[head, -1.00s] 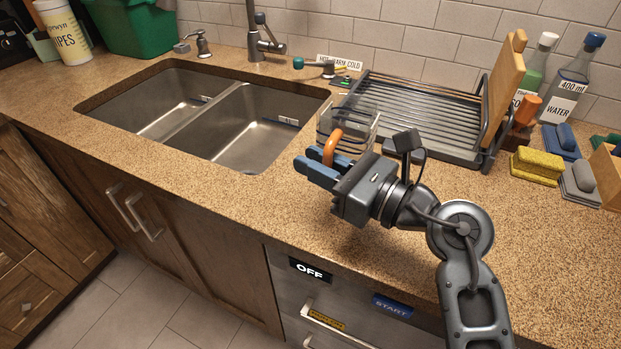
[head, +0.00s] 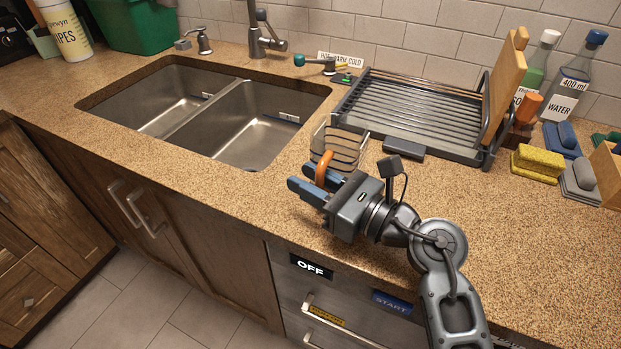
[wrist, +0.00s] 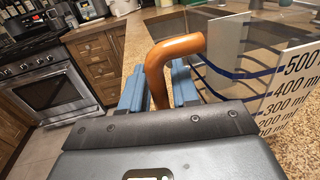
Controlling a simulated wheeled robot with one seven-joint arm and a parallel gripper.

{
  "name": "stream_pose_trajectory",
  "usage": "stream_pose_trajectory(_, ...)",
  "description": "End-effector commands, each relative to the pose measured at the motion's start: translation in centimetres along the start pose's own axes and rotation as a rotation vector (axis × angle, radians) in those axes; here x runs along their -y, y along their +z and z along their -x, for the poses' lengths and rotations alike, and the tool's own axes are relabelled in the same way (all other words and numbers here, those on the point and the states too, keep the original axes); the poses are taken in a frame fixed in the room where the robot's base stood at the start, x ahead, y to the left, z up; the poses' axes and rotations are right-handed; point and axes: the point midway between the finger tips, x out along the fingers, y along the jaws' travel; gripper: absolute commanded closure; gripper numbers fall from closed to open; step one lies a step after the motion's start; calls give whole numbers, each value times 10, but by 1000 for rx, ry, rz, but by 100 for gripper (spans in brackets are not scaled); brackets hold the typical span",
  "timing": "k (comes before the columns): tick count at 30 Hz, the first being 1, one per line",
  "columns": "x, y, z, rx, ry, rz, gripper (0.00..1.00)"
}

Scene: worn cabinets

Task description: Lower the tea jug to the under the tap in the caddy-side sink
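The tea jug (head: 345,146) is clear with an orange handle (head: 325,166). It is at the counter, right of the right sink basin, and outside both basins. My gripper (head: 311,183) has its blue fingers around the orange handle. In the wrist view, the handle (wrist: 160,68) passes between the fingers, and the jug's wall (wrist: 277,84) with its ml marks stands to the right. I cannot tell whether the jug's base touches the counter. The double sink has a left basin (head: 160,103) and a right basin (head: 243,134). The tap (head: 264,38) stands behind them.
A dish rack (head: 420,110) stands right of the sink, with a tap lever (head: 322,65) beside it. Sponges (head: 537,162) and bottles (head: 570,78) are farther right. The basins look empty apart from small labels. The counter front (head: 190,170) is clear.

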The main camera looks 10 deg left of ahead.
Motion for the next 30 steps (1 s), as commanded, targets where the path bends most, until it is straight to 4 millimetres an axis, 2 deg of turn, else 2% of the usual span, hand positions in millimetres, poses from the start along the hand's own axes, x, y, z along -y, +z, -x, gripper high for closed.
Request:
stream_pose_trajectory(1, 0, 0, 0, 0, 0, 0, 65)
stream_pose_trajectory(4, 0, 0, 0, 0, 0, 0, 56)
stream_pose_trajectory(15, 0, -3, 1, 0, 0, -1, 55)
stream_pose_trajectory(24, 1, 0, 52, 1, -2, 1, 55)
stream_pose_trajectory(30, 1, 2, 74, 0, -1, -1, 55)
